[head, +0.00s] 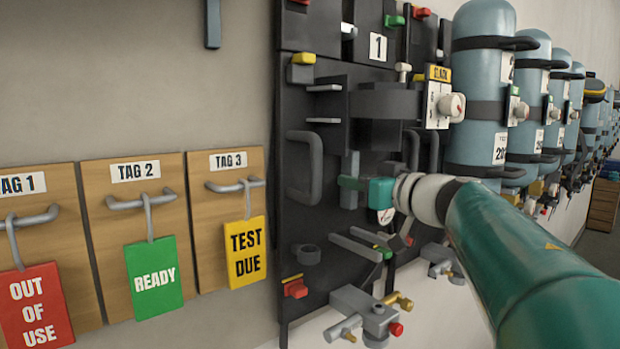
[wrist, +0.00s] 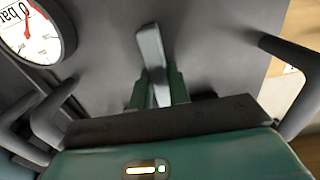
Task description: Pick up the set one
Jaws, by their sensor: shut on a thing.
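Set one appears to be the tall black backplate (head: 330,235) on the wall, with a white plate marked 1 (head: 378,47) near its top. It carries grey loop handles at the sides, dark straps and small coloured fittings. My gripper (head: 352,184) is at its middle, shut on an upright grey bar (head: 350,165). In the wrist view, the green fingers of my gripper (wrist: 157,88) close on both sides of this grey bar (wrist: 151,48). A round white gauge (wrist: 35,32) shows at the upper left there. My arm hides part of the backplate's lower right.
Wooden boards with red OUT OF USE (head: 36,305), green READY (head: 153,277) and yellow TEST DUE (head: 246,252) tags hang to the left. Blue-grey cylinders (head: 484,75) line the wall to the right. Grey valve fittings (head: 365,312) stick out below the backplate.

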